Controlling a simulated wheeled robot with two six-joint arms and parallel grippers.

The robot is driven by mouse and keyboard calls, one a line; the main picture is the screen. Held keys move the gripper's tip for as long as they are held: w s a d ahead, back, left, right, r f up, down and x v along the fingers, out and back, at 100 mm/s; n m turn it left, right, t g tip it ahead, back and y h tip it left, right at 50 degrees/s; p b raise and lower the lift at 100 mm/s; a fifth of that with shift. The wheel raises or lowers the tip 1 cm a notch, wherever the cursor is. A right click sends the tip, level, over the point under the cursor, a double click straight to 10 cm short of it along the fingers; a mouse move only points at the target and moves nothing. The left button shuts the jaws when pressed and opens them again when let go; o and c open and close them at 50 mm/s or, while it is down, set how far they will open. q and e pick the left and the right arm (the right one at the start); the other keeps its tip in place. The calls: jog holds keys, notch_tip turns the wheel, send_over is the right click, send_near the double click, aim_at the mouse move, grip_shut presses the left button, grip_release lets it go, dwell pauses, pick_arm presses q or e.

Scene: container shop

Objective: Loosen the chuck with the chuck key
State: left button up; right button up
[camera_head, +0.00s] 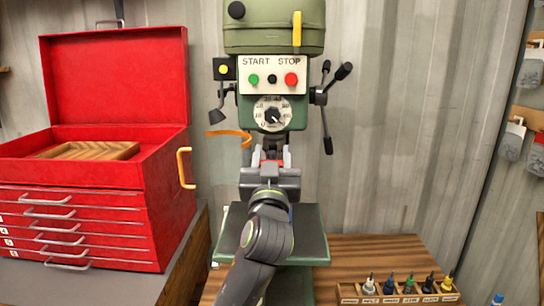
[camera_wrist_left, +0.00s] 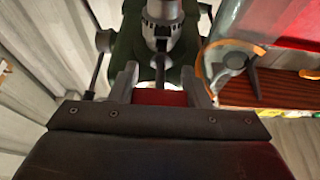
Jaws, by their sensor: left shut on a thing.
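The drill press (camera_head: 273,75) is green, with its steel chuck (camera_head: 271,143) hanging under the head. The chuck (camera_wrist_left: 163,32) also shows at the top of the left wrist view. My left gripper (camera_head: 273,163) is just below and in front of the chuck. It also shows in the left wrist view (camera_wrist_left: 163,90), shut on a red piece (camera_wrist_left: 160,98), apparently the handle of the chuck key. My right gripper is in neither view.
A red toolbox (camera_head: 85,225) with its lid up stands at the left. The green press table (camera_head: 308,232) lies below my arm. A wooden bit rack (camera_head: 385,298) is at the lower right.

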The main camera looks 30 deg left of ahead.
pick_arm(q)
jog(key=shift+w+a, duration=0.5)
jog(key=shift+w, duration=0.3)
dwell(1.6)
jog(key=shift+f+n+g+y+b, duration=0.1)
jog(key=shift+n+g+y+b, duration=0.2)
jog(key=shift+n+b, duration=0.45)
jog(key=shift+n+y, duration=0.3)
jog(key=shift+n, duration=0.65)
jog(key=shift+n+g+y+b, duration=0.3)
jog(key=shift+n+g, duration=0.2)
